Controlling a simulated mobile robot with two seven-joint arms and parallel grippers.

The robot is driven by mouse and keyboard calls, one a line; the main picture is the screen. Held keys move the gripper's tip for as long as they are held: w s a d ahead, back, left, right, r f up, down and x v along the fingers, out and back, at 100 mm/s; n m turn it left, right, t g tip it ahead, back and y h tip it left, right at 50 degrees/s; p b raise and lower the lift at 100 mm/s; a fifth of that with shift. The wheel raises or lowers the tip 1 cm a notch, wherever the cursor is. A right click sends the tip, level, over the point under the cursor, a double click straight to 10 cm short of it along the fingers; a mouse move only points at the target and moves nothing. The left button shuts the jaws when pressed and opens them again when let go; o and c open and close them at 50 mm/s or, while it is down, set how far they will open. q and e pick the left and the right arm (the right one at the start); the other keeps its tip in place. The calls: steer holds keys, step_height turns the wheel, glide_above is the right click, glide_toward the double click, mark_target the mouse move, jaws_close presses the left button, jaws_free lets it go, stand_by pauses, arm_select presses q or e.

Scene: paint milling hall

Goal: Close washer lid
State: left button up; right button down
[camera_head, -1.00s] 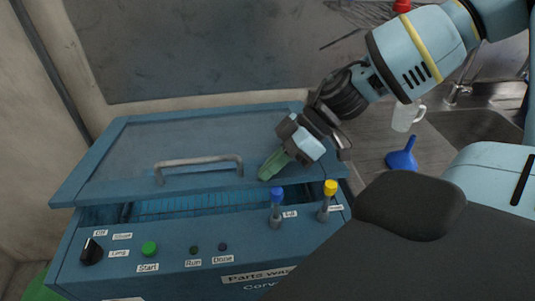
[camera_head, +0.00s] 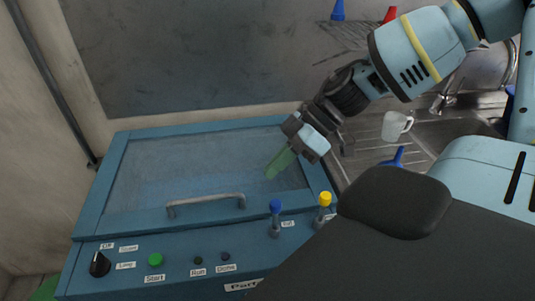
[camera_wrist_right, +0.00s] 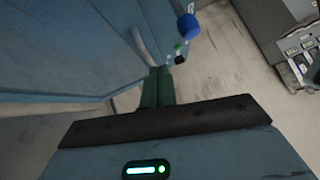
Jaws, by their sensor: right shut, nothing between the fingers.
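The blue parts washer (camera_head: 130,285) stands at the left front in the head view. Its lid (camera_head: 150,180), a blue frame around a greyish window, lies down over the tub. No gap shows between its front edge and the control panel. The lid handle (camera_head: 206,199) runs along the front. My right gripper (camera_head: 272,173), with green fingers, is shut and empty, its tips at the right part of the lid window. I cannot tell whether they touch it. In the right wrist view, the shut fingers (camera_wrist_right: 157,88) point past the blue lid surface (camera_wrist_right: 60,50).
A blue-capped valve (camera_head: 275,207) and a yellow-capped valve (camera_head: 324,201) stand at the panel's right. A black knob (camera_head: 99,264) and green start button (camera_head: 156,260) are at its left. A sink counter with a white mug (camera_head: 396,126) and blue funnel (camera_head: 394,160) lies right.

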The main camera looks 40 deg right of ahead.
arm_select(q)
steer(key=shift+w+d+r+p, duration=0.15)
steer(key=shift+r+p, duration=0.1)
steer(key=shift+r, duration=0.2)
steer(key=shift+w+r+p, duration=0.15)
steer(key=shift+r+p, duration=0.05)
steer(key=shift+r, duration=0.2)
arm_select(e)
steer(key=s+v, duration=0.1)
steer(key=v, duration=0.6)
steer(key=shift+s+d, duration=0.2)
steer(key=shift+s, duration=0.05)
steer(key=shift+a+f, duration=0.15)
